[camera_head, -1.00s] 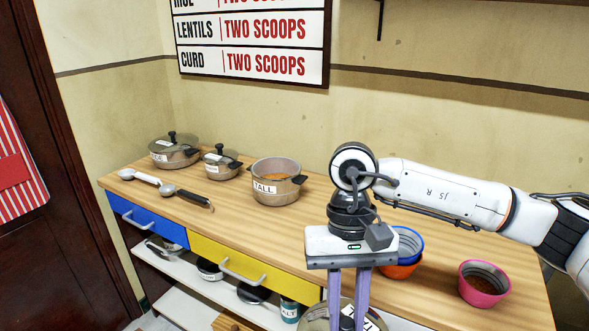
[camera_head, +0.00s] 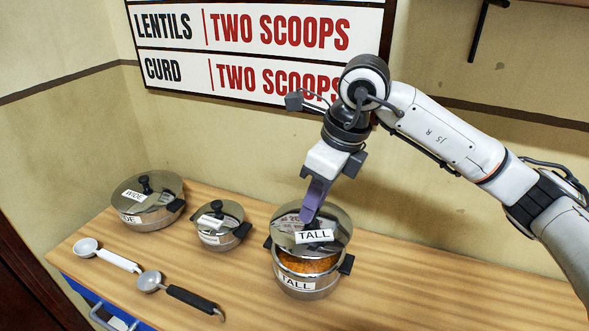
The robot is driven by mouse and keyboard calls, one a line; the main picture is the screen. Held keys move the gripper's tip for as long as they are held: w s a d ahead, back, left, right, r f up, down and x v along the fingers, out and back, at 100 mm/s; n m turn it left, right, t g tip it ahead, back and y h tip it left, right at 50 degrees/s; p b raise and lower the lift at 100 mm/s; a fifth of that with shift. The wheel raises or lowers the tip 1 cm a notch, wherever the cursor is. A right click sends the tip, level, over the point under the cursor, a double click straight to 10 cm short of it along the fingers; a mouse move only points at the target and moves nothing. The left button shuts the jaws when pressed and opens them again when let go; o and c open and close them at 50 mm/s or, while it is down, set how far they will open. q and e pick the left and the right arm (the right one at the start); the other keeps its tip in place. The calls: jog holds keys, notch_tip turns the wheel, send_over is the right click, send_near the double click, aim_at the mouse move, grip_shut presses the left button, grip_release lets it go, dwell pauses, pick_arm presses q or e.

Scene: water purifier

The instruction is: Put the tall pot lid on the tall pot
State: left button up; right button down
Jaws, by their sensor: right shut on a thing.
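The tall pot (camera_head: 318,291), a metal pot labelled TALL with dark side handles, stands on the wooden counter. Orange food shows inside it. The tall pot lid (camera_head: 340,226), shiny metal with its own TALL label, is above the pot. A gap at the front shows the food, so the lid is not flush on the rim there; I cannot tell whether its back edge touches. My left gripper is not in view.
A wide lidded pot (camera_head: 150,215) and a small lidded pot (camera_head: 222,235) stand to the left on the counter (camera_head: 420,285). A white-handled scoop (camera_head: 105,254) and a black-handled scoop (camera_head: 180,293) lie in front of them. Counter to the right of the tall pot is clear.

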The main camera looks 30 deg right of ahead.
aim_at(311, 225)
jog(key=shift+w+r+m, duration=0.2)
jog(key=shift+w+m, duration=0.1)
jog(key=shift+w, duration=0.05)
jog(key=shift+w+d, duration=0.1)
jog(key=shift+f+b, duration=0.7)
jog(key=shift+f, duration=0.15)
notch_tip(311, 225, down, 3)
jog(key=shift+r+b, duration=0.1)
jog(key=shift+b, duration=0.85)
jog(key=shift+f+b, duration=0.4)
jog(key=shift+f, duration=0.15)
jog(key=shift+f, duration=0.15)
jog(key=shift+f+b, duration=0.5)
jog(key=shift+b, duration=0.15)
